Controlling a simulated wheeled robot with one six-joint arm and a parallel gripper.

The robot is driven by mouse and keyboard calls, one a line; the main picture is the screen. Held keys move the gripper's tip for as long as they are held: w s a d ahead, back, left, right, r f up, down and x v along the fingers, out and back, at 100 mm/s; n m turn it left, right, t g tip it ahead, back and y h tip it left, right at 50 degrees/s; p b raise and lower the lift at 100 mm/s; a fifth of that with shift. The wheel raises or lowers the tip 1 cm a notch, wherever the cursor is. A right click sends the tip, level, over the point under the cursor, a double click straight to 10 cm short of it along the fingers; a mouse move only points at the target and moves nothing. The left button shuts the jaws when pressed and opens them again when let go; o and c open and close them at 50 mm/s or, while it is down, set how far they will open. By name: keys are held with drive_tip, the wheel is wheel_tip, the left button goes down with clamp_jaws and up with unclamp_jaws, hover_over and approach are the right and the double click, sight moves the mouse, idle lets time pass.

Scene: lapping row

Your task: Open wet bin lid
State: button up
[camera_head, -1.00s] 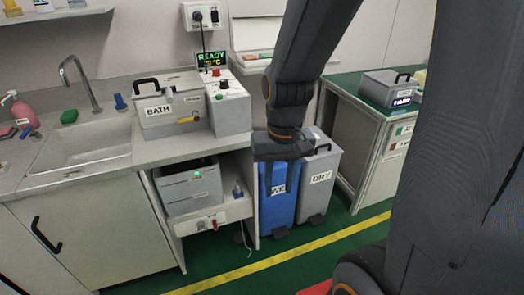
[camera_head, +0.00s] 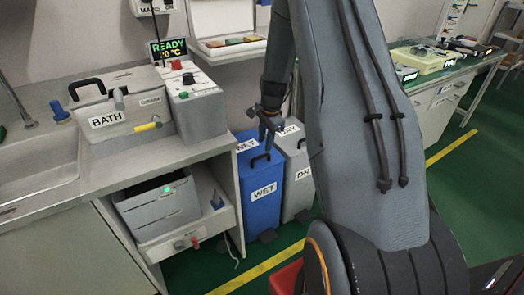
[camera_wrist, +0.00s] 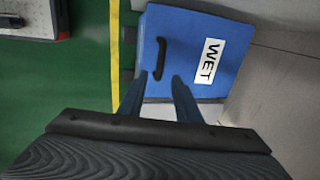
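My gripper (camera_head: 268,136) is at the lid, close to the handle. In the wrist view, my gripper (camera_wrist: 160,78) is open, its two fingers apart on either side of the black handle (camera_wrist: 160,55) in the picture. Whether the fingers touch the handle or reach its depth cannot be told. The lid fills the wrist view's middle (camera_wrist: 190,35).
A grey dry bin (camera_head: 298,178) stands right beside the wet bin, partly behind my arm. Green floor with a yellow line (camera_head: 262,268) lies in front.

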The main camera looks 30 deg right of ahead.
sight(262, 155)
drive_tip(key=f, duration=0.3)
drive_tip(key=w+f, duration=0.1)
drive_tip(key=f, duration=0.2)
drive_tip(key=shift+w+a+f, duration=0.1)
drive_tip(key=shift+a+f, duration=0.05)
drive_tip(key=shift+a, duration=0.05)
drive_tip(key=shift+c, duration=0.5)
clamp_jaws()
